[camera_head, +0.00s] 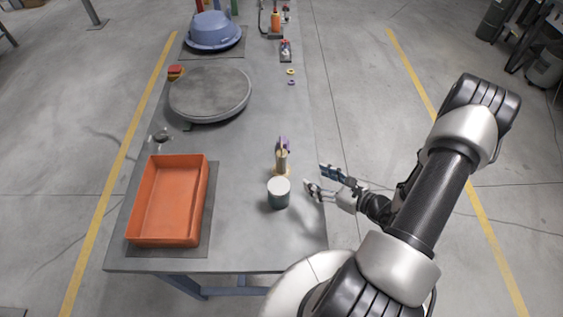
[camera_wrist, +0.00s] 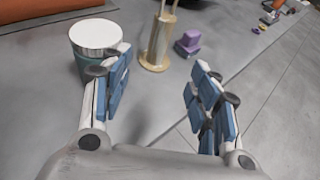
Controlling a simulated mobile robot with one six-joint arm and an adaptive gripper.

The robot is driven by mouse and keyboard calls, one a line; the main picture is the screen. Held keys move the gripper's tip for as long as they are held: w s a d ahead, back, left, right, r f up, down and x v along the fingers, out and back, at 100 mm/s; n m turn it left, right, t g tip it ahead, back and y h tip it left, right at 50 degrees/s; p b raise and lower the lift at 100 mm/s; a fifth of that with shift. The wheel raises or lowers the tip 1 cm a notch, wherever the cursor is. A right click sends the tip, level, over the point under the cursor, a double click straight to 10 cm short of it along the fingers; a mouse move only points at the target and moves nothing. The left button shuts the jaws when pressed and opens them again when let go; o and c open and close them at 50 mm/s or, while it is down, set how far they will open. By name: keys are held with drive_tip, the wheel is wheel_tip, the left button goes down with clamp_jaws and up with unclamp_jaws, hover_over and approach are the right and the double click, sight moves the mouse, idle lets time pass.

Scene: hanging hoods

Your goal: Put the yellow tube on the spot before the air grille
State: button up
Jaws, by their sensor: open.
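A pale yellow upright piece (camera_head: 281,168) stands on the table near its right edge. In the wrist view it is a slim tan-yellow post on a round base (camera_wrist: 155,62); I cannot tell for sure that it is the yellow tube. My gripper (camera_head: 313,176) is open and empty, at the table's right edge, right of this piece and apart from it. In the wrist view the piece stands beyond the gap between my fingertips (camera_wrist: 162,65). I cannot make out an air grille or a marked spot before one.
A dark green can with a white top (camera_head: 279,192) stands close, in front of the yellow piece; a purple piece (camera_wrist: 188,42) is just behind it. An orange tray (camera_head: 170,200), a round grey disc (camera_head: 210,92) and a blue hood-shaped bowl (camera_head: 214,30) occupy the left side.

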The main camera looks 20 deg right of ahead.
sight(286, 162)
drive_tip(key=b+x, duration=0.2)
drive_tip(key=x, duration=0.9)
drive_tip(key=shift+a+f, duration=0.1)
drive_tip(key=shift+a, duration=0.05)
drive_tip(key=shift+b+x, duration=0.65)
drive_tip(key=shift+x, duration=2.3)
drive_tip(key=shift+w, duration=0.1)
drive_tip(key=shift+c, duration=0.2)
drive_tip(key=c, duration=1.2)
clamp_jaws()
drive_tip(key=shift+r, duration=0.3)
